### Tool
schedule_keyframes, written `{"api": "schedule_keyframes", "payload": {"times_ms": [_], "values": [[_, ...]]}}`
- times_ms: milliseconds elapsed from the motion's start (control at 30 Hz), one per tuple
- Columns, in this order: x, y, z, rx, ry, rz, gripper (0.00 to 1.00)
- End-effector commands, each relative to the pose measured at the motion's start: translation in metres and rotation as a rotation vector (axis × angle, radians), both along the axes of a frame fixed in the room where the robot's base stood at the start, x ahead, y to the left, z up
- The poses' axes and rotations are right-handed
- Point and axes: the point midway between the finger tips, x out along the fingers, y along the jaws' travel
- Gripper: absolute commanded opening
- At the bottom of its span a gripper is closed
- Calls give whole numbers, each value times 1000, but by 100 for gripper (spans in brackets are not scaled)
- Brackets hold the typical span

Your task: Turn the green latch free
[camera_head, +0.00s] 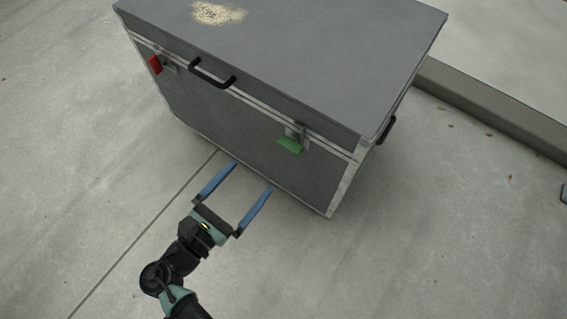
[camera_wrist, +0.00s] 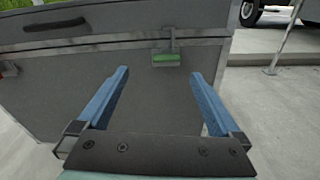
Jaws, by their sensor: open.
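A green latch (camera_head: 290,145) sits on the front face of a grey case, near its right end, just under the lid seam. Its metal hasp above it reaches up to the lid. In the wrist view the green latch (camera_wrist: 166,58) is ahead of the fingers, a little above the gap between their tips. My gripper (camera_head: 253,174) has two blue fingers spread apart with nothing between them. It is in front of the case, lower than the latch and to its left in the head view. In the wrist view the gripper (camera_wrist: 160,72) also looks open and apart from the latch.
The grey case (camera_head: 240,135) has a red latch (camera_head: 155,64) at left, a black front handle (camera_head: 211,74) and a side handle (camera_head: 387,129). A kerb (camera_head: 490,102) runs behind it. A thin pole (camera_wrist: 287,38) and a wheel (camera_wrist: 250,12) show beyond. Concrete in front is clear.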

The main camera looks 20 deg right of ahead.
Motion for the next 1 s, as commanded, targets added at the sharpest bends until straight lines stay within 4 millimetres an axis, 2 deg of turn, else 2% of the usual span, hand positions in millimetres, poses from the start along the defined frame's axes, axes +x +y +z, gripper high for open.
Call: {"api": "schedule_keyframes", "payload": {"times_ms": [33,67,267,467,800,1000], "values": [[-7,1,-18,-51,29,5,100],[-10,1,-22,-77,45,5,100],[-15,-2,-27,-145,78,5,100],[2,-27,-28,-141,76,1,100],[43,-82,-28,-139,73,3,100],[56,-99,-26,-139,74,5,100]]}}
